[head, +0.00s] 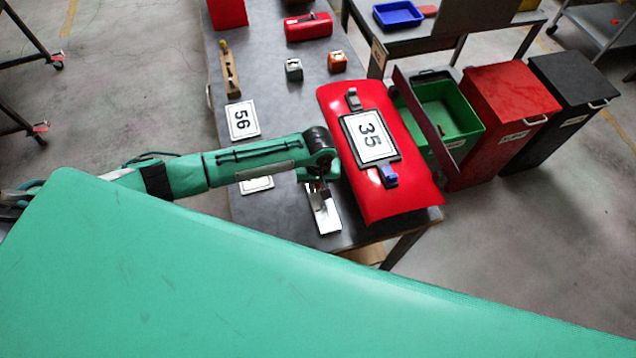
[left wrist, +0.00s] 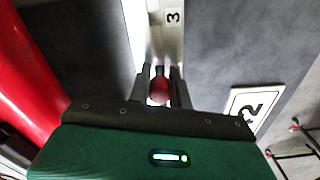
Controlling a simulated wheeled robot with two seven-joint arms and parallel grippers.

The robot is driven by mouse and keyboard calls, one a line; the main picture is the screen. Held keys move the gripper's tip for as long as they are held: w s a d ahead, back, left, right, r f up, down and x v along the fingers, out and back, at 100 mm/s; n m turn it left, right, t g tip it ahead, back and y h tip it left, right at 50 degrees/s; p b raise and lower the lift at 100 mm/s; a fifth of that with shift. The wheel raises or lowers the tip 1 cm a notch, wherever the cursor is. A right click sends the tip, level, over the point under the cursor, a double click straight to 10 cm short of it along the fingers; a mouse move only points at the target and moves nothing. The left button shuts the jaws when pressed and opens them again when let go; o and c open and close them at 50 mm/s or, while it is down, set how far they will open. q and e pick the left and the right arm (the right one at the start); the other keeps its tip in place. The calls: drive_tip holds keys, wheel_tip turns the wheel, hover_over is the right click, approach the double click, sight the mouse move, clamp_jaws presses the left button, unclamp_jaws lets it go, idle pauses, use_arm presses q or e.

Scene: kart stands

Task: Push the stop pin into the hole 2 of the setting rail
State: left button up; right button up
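The setting rail (head: 326,214) is a narrow pale metal strip lying on the dark table near its front end. In the left wrist view the rail (left wrist: 166,40) runs away from my gripper and bears a figure 3. My left gripper (head: 318,188) is low over the rail's far part. In the left wrist view its two fingers (left wrist: 160,88) sit close on both sides of a red round knob, the head of the stop pin (left wrist: 158,93). The pin's shank and the hole under it are hidden. My right gripper is not in view.
A red curved panel with a 35 plate (head: 370,138) lies right beside the rail. A 56 card (head: 242,120), a wooden-handled tool (head: 229,72), two small blocks (head: 337,62) and a red toolbox (head: 308,27) are farther back. Bins (head: 510,100) stand right of the table.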

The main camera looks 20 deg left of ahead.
use_arm(q)
drive_tip(key=o, duration=0.4)
drive_tip(key=shift+r, duration=0.1)
wheel_tip(320, 180, up, 14)
drive_tip(key=b, duration=0.3)
drive_tip(key=shift+f, duration=0.2)
idle(0.3)
